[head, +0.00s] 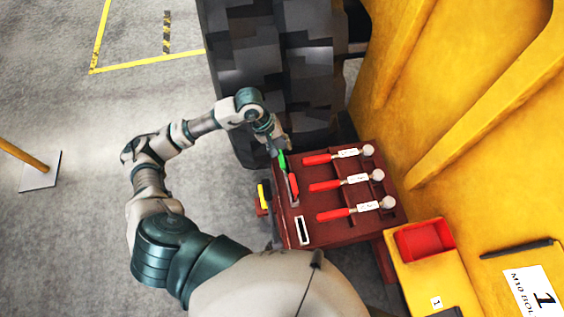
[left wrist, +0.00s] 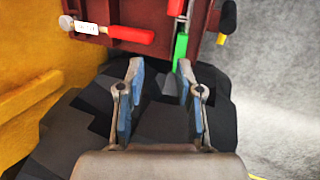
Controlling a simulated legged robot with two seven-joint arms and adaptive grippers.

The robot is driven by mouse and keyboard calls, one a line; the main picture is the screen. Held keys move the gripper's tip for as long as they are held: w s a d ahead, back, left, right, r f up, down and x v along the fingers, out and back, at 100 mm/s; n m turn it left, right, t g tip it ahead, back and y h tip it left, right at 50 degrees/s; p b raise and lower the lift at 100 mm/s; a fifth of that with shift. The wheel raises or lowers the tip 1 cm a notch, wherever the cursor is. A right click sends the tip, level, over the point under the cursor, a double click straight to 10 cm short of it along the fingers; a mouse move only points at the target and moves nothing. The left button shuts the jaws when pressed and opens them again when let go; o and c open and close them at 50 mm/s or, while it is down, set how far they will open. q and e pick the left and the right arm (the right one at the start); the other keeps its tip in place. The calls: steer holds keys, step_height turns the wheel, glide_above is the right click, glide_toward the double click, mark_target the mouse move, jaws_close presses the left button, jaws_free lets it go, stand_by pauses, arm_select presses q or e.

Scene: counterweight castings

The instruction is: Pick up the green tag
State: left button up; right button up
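The green tag (head: 282,160) is a narrow upright-coloured strip at the far left corner of a dark red tool tray (head: 345,232). It also shows in the left wrist view (left wrist: 180,47), hanging at the tray's edge. My left gripper (head: 274,143) is just beyond the tag in the head view. In the left wrist view my left gripper (left wrist: 159,64) is open with nothing between its fingers. The tag lies ahead of the right-hand fingertip there, which seems to overlap its lower end; I cannot tell if they touch. My right gripper is not in view.
A red tag (head: 293,185) sits beside the green one. Three red-handled hammers (head: 345,184) with white labels lie in the tray. A large black tyre (head: 270,60) and yellow machine body (head: 470,100) crowd the far side and right. A red bin (head: 424,240) stands at right.

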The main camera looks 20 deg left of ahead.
arm_select(q)
steer(key=a+y, duration=0.2)
steer(key=a, duration=0.1)
glide_above(281, 158)
steer(key=s, duration=0.1)
steer(key=s+a+x, duration=0.1)
steer(key=x, duration=0.7)
steer(key=a+x, duration=0.1)
steer(key=x, duration=0.1)
steer(key=shift+w+a+f+p, duration=0.1)
steer(key=shift+w+f+p, duration=0.05)
steer(key=shift+f+p, duration=0.3)
steer(key=shift+a+f, duration=0.15)
steer(key=shift+f, duration=0.15)
steer(key=x, duration=0.4)
steer(key=shift+w+f, duration=0.1)
steer(key=shift+f, duration=0.25)
steer(key=shift+d+f, duration=0.3)
steer(key=shift+f, duration=0.05)
steer(key=shift+d, duration=0.1)
jaws_close()
steer(key=shift+w+a+f, duration=0.1)
steer(key=shift+a, duration=0.15)
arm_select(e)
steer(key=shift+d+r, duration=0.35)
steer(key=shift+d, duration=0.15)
